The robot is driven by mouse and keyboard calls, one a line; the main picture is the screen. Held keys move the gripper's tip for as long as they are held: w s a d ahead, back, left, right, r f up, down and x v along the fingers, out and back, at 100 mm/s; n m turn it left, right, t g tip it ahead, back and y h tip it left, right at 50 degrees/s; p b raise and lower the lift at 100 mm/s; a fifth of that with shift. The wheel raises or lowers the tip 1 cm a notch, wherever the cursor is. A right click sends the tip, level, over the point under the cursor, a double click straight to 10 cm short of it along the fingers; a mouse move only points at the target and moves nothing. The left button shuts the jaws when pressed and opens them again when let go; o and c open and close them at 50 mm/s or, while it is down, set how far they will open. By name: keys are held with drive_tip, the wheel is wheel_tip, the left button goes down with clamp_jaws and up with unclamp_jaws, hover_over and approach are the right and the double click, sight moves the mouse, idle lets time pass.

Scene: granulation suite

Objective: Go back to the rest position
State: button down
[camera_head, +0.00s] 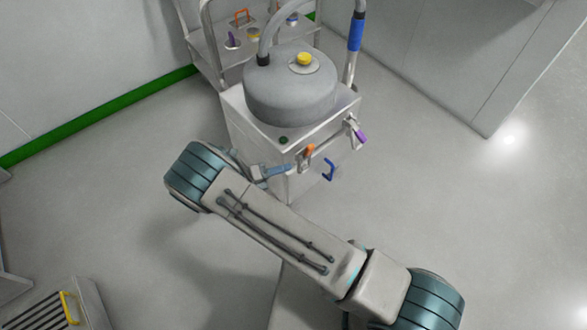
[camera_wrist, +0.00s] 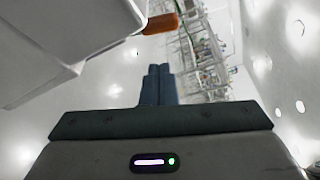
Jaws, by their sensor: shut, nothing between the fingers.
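My gripper (camera_wrist: 158,84) shows in the wrist view with its two blue-grey fingers together and nothing between them. In the head view my gripper (camera_head: 288,169) is at the front of a white box-shaped machine (camera_head: 290,155), just below an orange-handled part (camera_head: 309,151). I cannot tell whether the fingers touch the machine. In the wrist view an orange handle (camera_wrist: 161,23) sticks out from a pale body beyond the fingertips. Part of the gripper is hidden by my arm in the head view.
The machine carries a grey domed vessel (camera_head: 291,92) with a yellow knob (camera_head: 304,59). A blue handle (camera_head: 328,170) and a purple-tipped lever (camera_head: 359,135) are on its front. A trolley (camera_head: 206,45) stands behind. A slatted unit with a yellow handle (camera_head: 69,308) is at lower left. Floor at right is clear.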

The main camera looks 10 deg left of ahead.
drive_tip(key=shift+v, duration=0.9)
drive_tip(key=d+r+m+g+y+p, duration=0.25)
drive_tip(key=d+r+m, duration=0.4)
drive_tip(key=r, duration=0.35)
drive_tip(key=d+r+m+g+y+p, duration=0.2)
drive_tip(key=d+r+m+g+p, duration=0.2)
drive_tip(key=d+r+m, duration=0.45)
drive_tip(key=d+r+m+g+y+p, duration=0.2)
drive_tip(key=d+r+m+g+p, duration=0.25)
drive_tip(key=r, duration=0.75)
drive_tip(key=s+d+r+m+t+y+p, duration=0.1)
drive_tip(key=s+d+r+m+y+p, duration=0.1)
drive_tip(key=r+m, duration=0.4)
drive_tip(key=s+d+r+m+t+y+p, duration=0.1)
drive_tip(key=s+d+r+m+y+p, duration=0.1)
drive_tip(key=s+d+r+m+p, duration=0.2)
drive_tip(key=s+d+r+m+t+y+p, duration=0.2)
drive_tip(key=s+r+m, duration=0.5)
drive_tip(key=r, duration=0.5)
drive_tip(key=d+m+y+p, duration=0.1)
drive_tip(key=d+m+p, duration=0.1)
drive_tip(key=d, duration=0.1)
drive_tip(key=shift+s+m, duration=0.35)
drive_tip(key=shift+s, duration=0.05)
